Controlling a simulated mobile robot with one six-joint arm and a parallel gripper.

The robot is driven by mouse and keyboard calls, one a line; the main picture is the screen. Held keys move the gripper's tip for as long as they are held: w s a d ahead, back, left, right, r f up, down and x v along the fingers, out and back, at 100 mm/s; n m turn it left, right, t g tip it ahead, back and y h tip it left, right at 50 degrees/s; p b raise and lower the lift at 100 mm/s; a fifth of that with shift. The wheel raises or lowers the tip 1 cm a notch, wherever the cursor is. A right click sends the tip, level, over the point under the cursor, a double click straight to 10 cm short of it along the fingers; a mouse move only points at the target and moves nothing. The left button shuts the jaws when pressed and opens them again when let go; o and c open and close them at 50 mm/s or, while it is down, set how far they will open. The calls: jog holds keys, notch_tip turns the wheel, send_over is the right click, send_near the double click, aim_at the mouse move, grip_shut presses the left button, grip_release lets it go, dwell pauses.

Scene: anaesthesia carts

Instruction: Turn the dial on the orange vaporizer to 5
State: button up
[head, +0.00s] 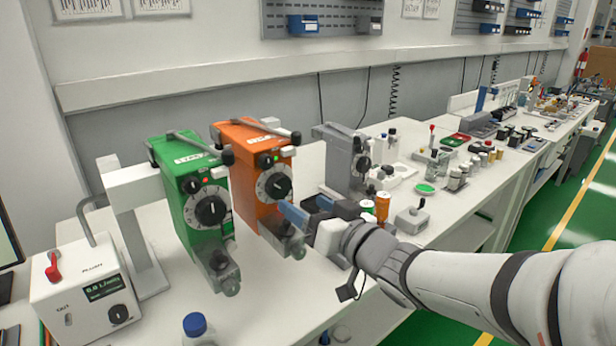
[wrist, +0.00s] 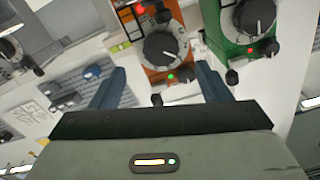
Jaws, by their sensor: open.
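The orange vaporizer (head: 250,165) stands on the bench between a green one and a grey one. Its black round dial (head: 274,186) with a white pointer line sits on a pale numbered plate on the front. In the wrist view, which is roughly upside down, the dial (wrist: 165,48) shows ahead between the fingers, with a small green light beside it. In the wrist view the fingers (wrist: 160,84) spread either side of the dial.
The green vaporizer (head: 188,185) stands close on the left, the grey one (head: 345,160) on the right. A white flow meter box (head: 85,295) is at the front left. Orange jars (head: 382,207) and a small grey device (head: 411,219) stand near my wrist.

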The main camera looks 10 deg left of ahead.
aim_at(282, 189)
jog(key=x, duration=0.7)
jog(key=shift+w+a, duration=0.15)
jog(key=shift+a, duration=0.1)
jog(key=shift+c, duration=0.4)
jog(key=c, duration=0.9)
